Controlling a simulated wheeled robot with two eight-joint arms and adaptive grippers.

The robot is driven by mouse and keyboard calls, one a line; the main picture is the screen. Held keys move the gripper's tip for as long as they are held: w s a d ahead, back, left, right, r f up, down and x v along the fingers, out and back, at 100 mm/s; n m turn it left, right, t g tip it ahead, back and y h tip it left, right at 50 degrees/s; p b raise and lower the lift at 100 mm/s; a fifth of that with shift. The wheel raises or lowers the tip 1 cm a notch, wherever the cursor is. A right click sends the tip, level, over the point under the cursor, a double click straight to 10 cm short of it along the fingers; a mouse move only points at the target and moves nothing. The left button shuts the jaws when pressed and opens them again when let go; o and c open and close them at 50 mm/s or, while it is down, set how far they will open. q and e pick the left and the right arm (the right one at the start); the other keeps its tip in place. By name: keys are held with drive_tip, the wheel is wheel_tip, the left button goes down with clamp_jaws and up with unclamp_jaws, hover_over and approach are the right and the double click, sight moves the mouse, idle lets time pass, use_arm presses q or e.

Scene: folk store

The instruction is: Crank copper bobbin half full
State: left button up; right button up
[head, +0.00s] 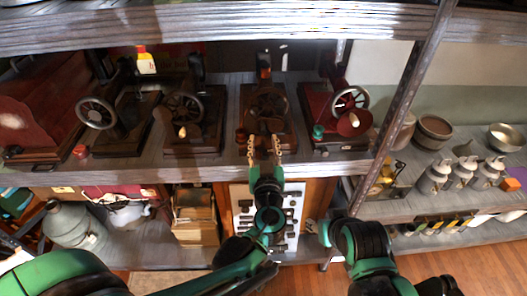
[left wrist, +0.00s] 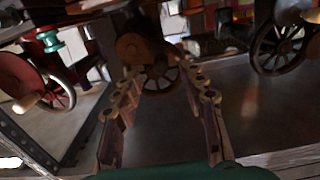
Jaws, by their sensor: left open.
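Several hand-cranked winding machines stand in a row on the shelf. My left gripper (head: 264,150) is open and empty at the shelf's front edge, before the dark machine with a brown wheel (head: 268,103). A small reddish spool (head: 240,135) sits just left of the gripper; I cannot tell whether it is the copper bobbin. In the left wrist view, the open fingers (left wrist: 160,105) point at a spoked wheel (left wrist: 160,76) and a round orange-brown knob (left wrist: 131,46). The knob appears beyond the fingertips, with no clear contact. My right arm shows at lower right, but its fingers do not.
A red machine (head: 340,105) with a teal spool (head: 318,131) stands close on the right. A dark machine (head: 190,110) stands on the left. The shelf above (head: 210,25) and a slanted metal post (head: 395,110) bound the space.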

sight(262, 133)
use_arm(q)
drive_tip(key=shift+w, duration=2.7)
drive_tip(key=c, duration=0.9)
